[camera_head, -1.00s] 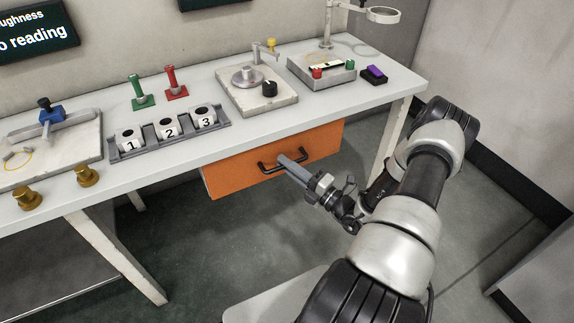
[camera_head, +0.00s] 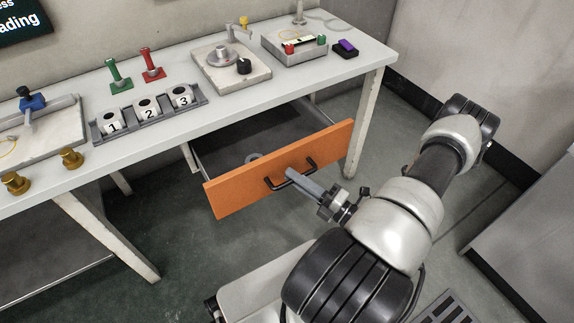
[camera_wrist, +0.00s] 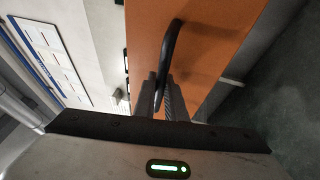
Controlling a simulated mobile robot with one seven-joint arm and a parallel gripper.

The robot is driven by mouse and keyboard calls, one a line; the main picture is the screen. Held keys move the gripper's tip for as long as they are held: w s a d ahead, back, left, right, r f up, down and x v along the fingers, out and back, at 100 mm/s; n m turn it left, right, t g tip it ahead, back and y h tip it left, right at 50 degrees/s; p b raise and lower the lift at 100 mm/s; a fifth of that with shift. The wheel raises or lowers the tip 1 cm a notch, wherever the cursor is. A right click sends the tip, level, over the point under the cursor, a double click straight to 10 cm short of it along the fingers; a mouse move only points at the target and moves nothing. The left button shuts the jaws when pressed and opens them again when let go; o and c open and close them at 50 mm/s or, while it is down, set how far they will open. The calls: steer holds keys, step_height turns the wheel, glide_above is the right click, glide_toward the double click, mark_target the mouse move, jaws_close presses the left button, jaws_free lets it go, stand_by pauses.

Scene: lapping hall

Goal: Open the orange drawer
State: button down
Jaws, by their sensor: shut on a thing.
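The orange drawer (camera_head: 235,193) stands pulled out from under the workbench in the head view. Its grey interior shows, with a pale ring-shaped thing (camera_head: 253,157) lying inside. A black bow handle (camera_head: 306,167) is fixed to its orange front. My gripper (camera_head: 292,174) is shut on this handle. In the wrist view the orange front (camera_wrist: 205,35) fills the upper middle, and the black handle (camera_wrist: 168,48) runs down between the fingers of my gripper (camera_wrist: 165,95). The fingers hide part of the handle.
The workbench (camera_head: 150,140) carries a rack with numbered cups (camera_head: 148,108), green (camera_head: 119,78) and red (camera_head: 152,68) stands, and a purple-topped block (camera_head: 346,47). A bench leg (camera_head: 364,120) stands right of the drawer. Floor in front of the drawer is partly clear.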

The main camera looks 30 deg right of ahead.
steer(key=shift+s+d, duration=0.15)
steer(key=shift+s, duration=2.75)
steer(key=c, duration=1.8)
jaws_free()
steer(key=v, duration=1.7)
steer(key=shift+s+d+p, duration=0.1)
steer(key=shift+s+p, duration=0.1)
steer(key=shift+p, duration=0.15)
